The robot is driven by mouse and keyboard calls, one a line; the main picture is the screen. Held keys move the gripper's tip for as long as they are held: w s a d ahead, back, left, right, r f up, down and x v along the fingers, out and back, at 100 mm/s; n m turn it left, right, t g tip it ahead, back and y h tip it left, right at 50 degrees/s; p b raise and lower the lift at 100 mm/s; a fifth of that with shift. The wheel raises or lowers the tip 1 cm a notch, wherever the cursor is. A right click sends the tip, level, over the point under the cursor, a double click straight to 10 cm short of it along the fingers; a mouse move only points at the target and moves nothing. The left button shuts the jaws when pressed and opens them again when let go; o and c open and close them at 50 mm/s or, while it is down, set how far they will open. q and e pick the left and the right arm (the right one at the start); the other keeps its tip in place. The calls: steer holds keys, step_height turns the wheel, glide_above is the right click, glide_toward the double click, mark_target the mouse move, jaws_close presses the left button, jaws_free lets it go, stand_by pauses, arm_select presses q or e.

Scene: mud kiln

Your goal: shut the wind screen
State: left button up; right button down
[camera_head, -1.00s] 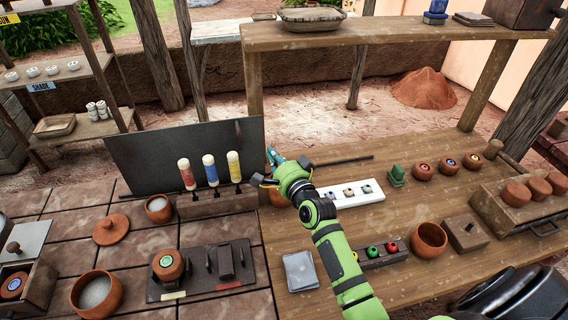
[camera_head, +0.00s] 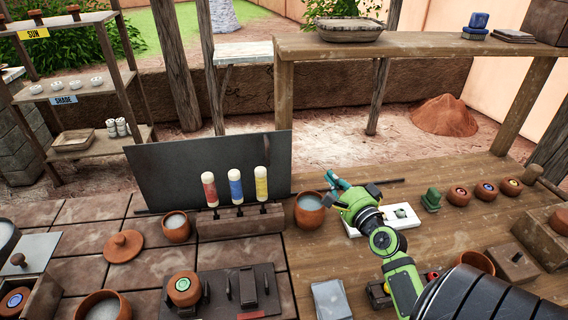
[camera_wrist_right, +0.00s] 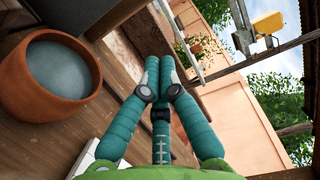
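The wind screen appears to be the dark flat metal panel (camera_head: 165,175) standing upright on the left in the head view, behind three capped bottles in a wooden rack (camera_head: 240,221). A dark handle or slot shows near its top right corner. My right gripper (camera_head: 334,181) is right of the panel's right edge, apart from it, above the wooden table. In the right wrist view the teal fingers (camera_wrist_right: 158,68) meet at their tips with nothing visible between them. My left gripper is not in view.
A clay cup (camera_head: 309,210) stands between the rack and my right gripper; it also shows in the wrist view (camera_wrist_right: 20,85). A white tray (camera_head: 357,228) lies partly behind my arm. A dark rod (camera_head: 388,182) lies behind the gripper. A raised wooden shelf (camera_head: 420,44) spans the back.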

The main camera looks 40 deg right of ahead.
mark_target(282, 159)
steer(key=w+a+p, duration=0.1)
steer(key=w+p, duration=0.2)
steer(key=w, duration=0.7)
steer(key=shift+w, duration=0.25)
steer(key=w+a, duration=0.1)
steer(key=a, duration=0.1)
steer(key=w+a+p, duration=0.1)
steer(key=a, duration=0.1)
steer(key=shift+w, duration=0.1)
steer(key=shift+w+a, duration=0.15)
steer(key=shift+a, duration=0.15)
steer(key=shift+d, duration=0.1)
